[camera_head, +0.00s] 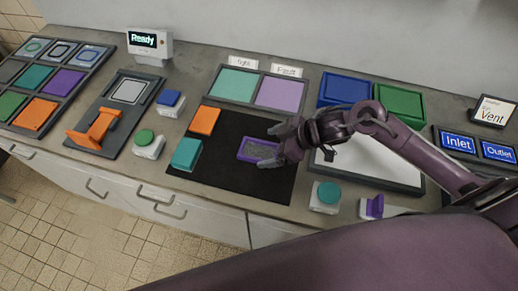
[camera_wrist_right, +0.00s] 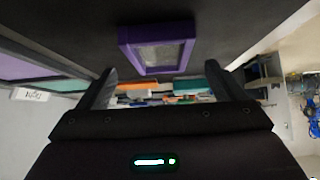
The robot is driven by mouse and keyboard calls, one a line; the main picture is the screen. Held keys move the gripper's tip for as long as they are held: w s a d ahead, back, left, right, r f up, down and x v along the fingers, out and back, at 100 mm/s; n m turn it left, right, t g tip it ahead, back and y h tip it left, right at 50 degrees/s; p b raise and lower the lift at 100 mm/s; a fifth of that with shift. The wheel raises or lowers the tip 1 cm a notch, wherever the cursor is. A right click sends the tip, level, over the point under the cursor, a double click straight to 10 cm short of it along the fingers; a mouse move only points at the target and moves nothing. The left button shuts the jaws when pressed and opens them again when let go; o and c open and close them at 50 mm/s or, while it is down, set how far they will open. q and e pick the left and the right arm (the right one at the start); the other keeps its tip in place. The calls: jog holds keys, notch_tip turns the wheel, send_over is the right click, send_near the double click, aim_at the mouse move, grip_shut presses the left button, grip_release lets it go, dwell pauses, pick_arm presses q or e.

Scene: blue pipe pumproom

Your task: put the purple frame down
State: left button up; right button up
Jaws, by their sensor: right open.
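The purple frame (camera_head: 259,150), a small rectangle with a grey middle, lies on the black mat (camera_head: 232,187) in the head view. In the right wrist view the purple frame (camera_wrist_right: 158,47) shows beyond and between the fingers. My right gripper (camera_head: 275,146) is at the frame's right side, its fingers apart. In the wrist view the right gripper (camera_wrist_right: 172,90) is open with a gap between its fingers and nothing clasped. Whether a finger touches the frame cannot be told. My left gripper is not in view.
On the mat's left part lie an orange block (camera_head: 204,120) and a teal block (camera_head: 186,154). Behind stands a tray (camera_head: 247,103) with green and purple panels. A white panel (camera_head: 365,163) lies under my right arm. A teal button (camera_head: 328,194) stands at the front edge.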

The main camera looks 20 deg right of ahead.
aim_at(259, 150)
jog(key=shift+x, duration=1.65)
jog(key=shift+c, duration=0.3)
jog(key=c, duration=1.1)
jog(key=shift+c, duration=0.2)
jog(key=shift+r, duration=0.15)
